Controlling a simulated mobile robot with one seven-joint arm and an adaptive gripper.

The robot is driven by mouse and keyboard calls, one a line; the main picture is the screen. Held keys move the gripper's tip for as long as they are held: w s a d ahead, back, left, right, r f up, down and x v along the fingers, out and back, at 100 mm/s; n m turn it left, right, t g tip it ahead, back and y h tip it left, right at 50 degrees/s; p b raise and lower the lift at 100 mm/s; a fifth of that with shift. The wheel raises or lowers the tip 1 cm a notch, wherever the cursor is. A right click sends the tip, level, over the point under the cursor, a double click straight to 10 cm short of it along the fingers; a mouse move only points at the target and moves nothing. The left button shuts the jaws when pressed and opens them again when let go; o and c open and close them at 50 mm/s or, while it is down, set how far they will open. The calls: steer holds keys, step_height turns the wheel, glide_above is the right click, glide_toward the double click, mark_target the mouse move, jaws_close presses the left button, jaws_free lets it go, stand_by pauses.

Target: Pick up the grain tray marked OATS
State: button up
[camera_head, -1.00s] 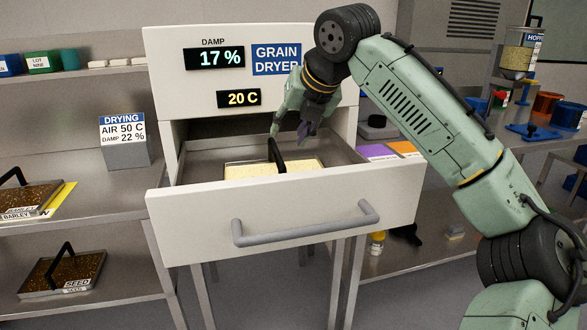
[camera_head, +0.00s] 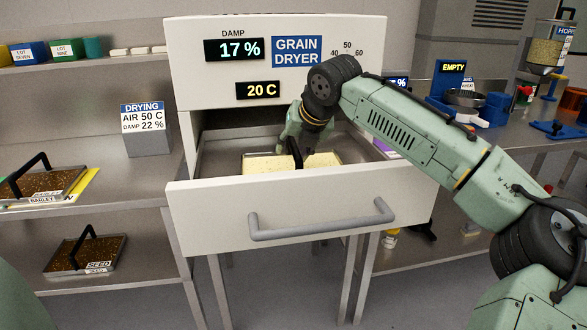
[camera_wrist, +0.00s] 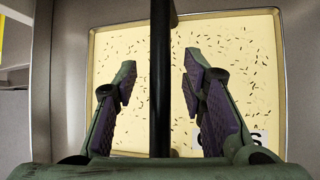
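A tray of pale grain (camera_head: 268,163) lies inside the open drawer of the grain dryer, with a black bar handle (camera_head: 296,153) across its top. In the wrist view the tray (camera_wrist: 225,40) is seen from above, full of cream grain with dark flecks. A white label (camera_wrist: 257,138) at its lower right is partly hidden by my finger; the last letter looks like an S. My gripper (camera_wrist: 160,68) is open above the tray. The handle (camera_wrist: 161,120) runs between its two fingers, with a gap on each side. In the head view my wrist hides the fingertips.
The drawer front (camera_head: 310,199) with its grey pull stands in front of the tray, and the dryer body (camera_head: 220,90) rises behind. A barley tray (camera_head: 50,183) and a seed tray (camera_head: 88,252) sit on shelves at the left. A right-hand bench holds a hopper (camera_head: 549,50).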

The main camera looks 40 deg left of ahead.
steer(key=shift+c, duration=0.4)
jaws_close()
stand_by(0.7)
